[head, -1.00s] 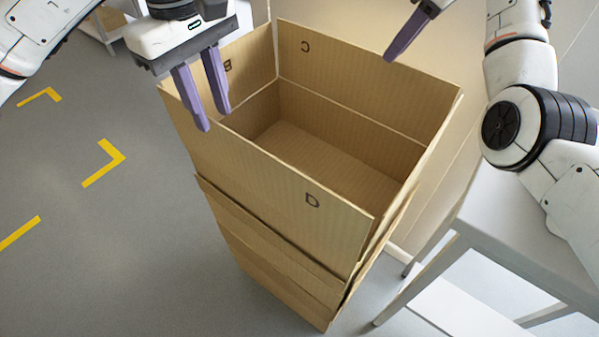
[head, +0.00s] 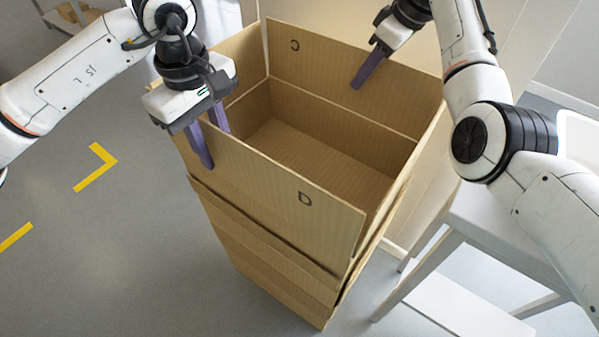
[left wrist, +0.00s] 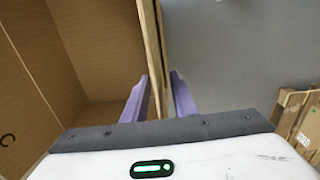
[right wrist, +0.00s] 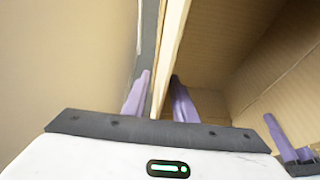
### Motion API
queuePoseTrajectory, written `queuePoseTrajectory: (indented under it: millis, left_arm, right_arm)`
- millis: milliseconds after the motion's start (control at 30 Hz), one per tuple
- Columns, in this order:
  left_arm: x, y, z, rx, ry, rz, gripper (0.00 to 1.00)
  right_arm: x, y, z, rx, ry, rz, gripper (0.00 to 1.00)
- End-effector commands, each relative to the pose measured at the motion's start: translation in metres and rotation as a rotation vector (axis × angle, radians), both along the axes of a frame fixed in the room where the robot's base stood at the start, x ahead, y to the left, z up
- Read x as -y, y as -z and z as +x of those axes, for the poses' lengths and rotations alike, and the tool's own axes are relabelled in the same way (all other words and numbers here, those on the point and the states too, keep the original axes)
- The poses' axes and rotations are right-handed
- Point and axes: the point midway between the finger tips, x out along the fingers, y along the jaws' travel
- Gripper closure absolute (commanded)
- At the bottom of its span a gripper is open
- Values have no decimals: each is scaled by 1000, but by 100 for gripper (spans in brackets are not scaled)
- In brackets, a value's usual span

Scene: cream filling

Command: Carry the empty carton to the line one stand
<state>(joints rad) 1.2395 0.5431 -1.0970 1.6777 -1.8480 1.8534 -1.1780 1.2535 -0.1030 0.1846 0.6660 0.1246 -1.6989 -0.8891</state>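The open, empty cardboard carton (head: 280,195) stands upright in the middle of the head view, with letters C and D on its walls. My left gripper (head: 210,145) is open and straddles the top edge of the D wall, one finger outside and one inside. The left wrist view shows that wall (left wrist: 153,45) between its fingers. My right gripper (head: 365,72) is at the C wall, one finger showing inside. The right wrist view shows both fingers apart with the wall edge (right wrist: 172,50) between them. No stand labelled line one can be read.
A grey metal table or stand (head: 470,225) is close to the carton's right. Yellow corner marks (head: 98,168) lie on the open grey floor at left. Wooden slats (left wrist: 292,112) show right of the carton in the left wrist view. A shelf (head: 62,20) is far left.

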Motion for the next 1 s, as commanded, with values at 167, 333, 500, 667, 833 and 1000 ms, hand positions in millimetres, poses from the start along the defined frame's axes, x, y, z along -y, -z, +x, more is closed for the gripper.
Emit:
queuePoseTrajectory:
  millis: [167,333,500,667,833,1000]
  left_arm:
    - [0,11,0,-1,-1,1,75]
    - [0,12,0,0,0,0,75]
    - [0,12,0,0,0,0,83]
    - [0,12,0,0,0,0,100]
    - [0,11,0,1,0,1,100]
    - [0,11,0,1,0,1,100]
  right_arm:
    - [-4,10,2,-1,0,1,75]
    - [-4,11,2,1,0,1,75]
    - [-4,11,2,0,0,0,83]
    - [-4,11,2,1,0,1,100]
    - [-4,11,2,1,0,1,100]
    - [-4,10,2,1,0,0,100]
